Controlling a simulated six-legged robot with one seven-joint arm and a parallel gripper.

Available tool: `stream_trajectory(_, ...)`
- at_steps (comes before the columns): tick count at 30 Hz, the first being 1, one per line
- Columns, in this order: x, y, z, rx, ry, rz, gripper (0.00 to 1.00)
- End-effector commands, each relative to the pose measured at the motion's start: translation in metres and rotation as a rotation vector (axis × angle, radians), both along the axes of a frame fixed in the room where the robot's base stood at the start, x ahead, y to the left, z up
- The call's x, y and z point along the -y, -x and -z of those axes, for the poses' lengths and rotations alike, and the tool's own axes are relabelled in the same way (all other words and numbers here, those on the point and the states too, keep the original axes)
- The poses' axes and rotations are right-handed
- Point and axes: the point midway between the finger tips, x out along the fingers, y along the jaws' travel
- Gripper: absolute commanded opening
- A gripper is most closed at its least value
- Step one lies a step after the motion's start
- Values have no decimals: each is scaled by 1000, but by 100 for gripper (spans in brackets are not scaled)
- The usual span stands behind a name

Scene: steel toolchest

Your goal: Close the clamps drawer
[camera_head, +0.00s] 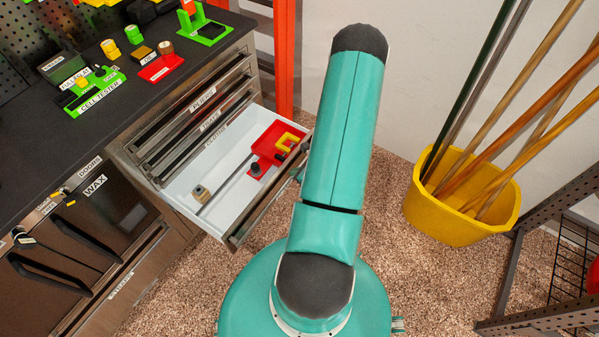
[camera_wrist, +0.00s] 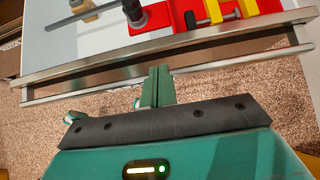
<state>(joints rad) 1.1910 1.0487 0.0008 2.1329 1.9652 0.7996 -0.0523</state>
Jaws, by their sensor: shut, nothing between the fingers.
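The clamps drawer (camera_head: 264,203) is pulled out of the steel toolchest, with its white inside showing. A long bar clamp (camera_head: 224,184) and a red tray with a yellow clamp (camera_head: 290,141) lie in it. In the wrist view, the drawer's metal front edge (camera_wrist: 100,70) runs across the picture, with its bar handle (camera_wrist: 235,62) on the near side. My gripper (camera_wrist: 159,72) is shut and empty, its fingertips at the handle and close to the drawer front. I cannot tell whether they touch. In the head view my arm hides most of the gripper.
Other drawers above it, such as the one at the top (camera_head: 200,100), look shut. A black worktop (camera_head: 130,50) holds green and red fixtures. A yellow bucket (camera_head: 450,215) with several poles stands right of my arm. A metal rack (camera_head: 560,240) is at the far right.

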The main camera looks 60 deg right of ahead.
Motion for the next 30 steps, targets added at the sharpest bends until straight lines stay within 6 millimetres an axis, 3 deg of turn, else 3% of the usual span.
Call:
stream_trajectory(3, -2, -16, 15, 0, -1, -4, 0)
stream_trajectory(9, -4, -29, 27, 0, 0, -4, 0)
stream_trajectory(23, -6, -34, 28, 0, 0, -7, 0)
stream_trajectory(30, -8, -56, 28, 1, 2, -11, 0)
